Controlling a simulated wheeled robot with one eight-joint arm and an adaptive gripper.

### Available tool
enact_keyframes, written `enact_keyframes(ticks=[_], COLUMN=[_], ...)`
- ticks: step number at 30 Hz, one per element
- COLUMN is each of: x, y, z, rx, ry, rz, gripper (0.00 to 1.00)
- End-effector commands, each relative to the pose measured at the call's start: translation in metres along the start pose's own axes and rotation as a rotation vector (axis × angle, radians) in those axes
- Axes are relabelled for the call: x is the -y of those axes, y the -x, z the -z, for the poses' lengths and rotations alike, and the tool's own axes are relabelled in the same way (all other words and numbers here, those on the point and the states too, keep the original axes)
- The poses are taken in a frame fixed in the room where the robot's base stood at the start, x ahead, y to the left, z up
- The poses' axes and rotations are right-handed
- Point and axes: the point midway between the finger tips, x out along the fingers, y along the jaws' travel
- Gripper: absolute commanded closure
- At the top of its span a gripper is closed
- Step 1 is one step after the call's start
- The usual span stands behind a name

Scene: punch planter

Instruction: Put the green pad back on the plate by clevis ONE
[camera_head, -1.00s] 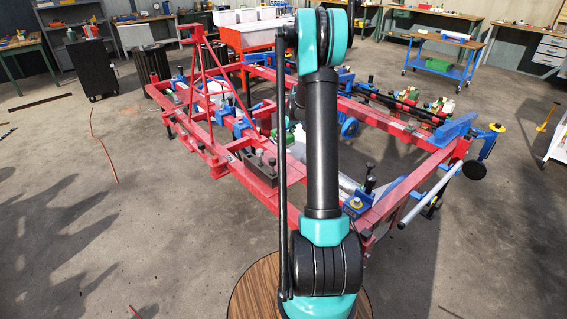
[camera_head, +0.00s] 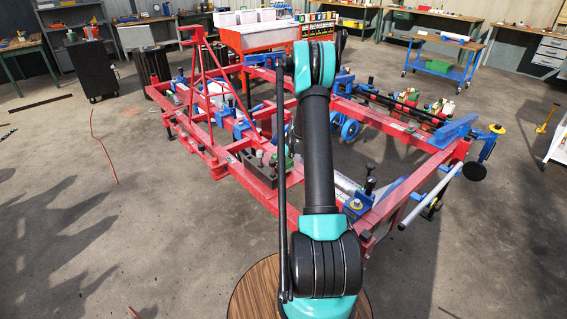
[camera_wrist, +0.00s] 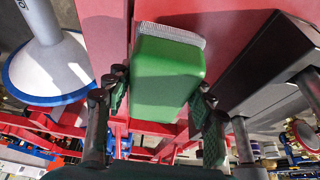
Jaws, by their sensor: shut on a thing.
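The green pad (camera_wrist: 168,72) is a green block with a pale, bristly strip along its far edge, in the upper middle of the wrist view. My gripper (camera_wrist: 160,97) is shut on it, one dark finger on each side. The pad's pale edge lies close over a red surface (camera_wrist: 215,14); I cannot tell whether they touch. In the head view my arm hides most of the gripper, and I cannot make out the pad there. I cannot pick out the plate or clevis ONE by any label.
A grey cone with a blue rim (camera_wrist: 48,62) stands left of the pad, and a dark tapered block (camera_wrist: 265,62) is close on the right. The long red frame (camera_head: 400,125) carries blue fittings and rods. Open concrete floor (camera_head: 90,240) lies to the left.

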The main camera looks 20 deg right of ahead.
Motion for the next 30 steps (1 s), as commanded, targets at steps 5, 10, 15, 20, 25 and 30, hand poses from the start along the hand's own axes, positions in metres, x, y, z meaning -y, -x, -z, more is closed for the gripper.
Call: enact_keyframes(ticks=[5, 10, 15, 20, 25, 30], x=[0.000, 0.000, 0.000, 0.000, 0.000, 0.000], y=[0.000, -0.004, -0.008, -0.011, -0.010, -0.010], z=[0.000, -0.002, -0.004, -0.004, -0.004, -0.004], rx=[0.000, 0.000, 0.000, 0.000, 0.000, 0.000], ry=[0.000, 0.000, 0.000, 0.000, 0.000, 0.000], rz=[0.000, 0.000, 0.000, 0.000, 0.000, 0.000], gripper=[0.88, 0.88, 0.88, 0.88, 0.29, 0.25])
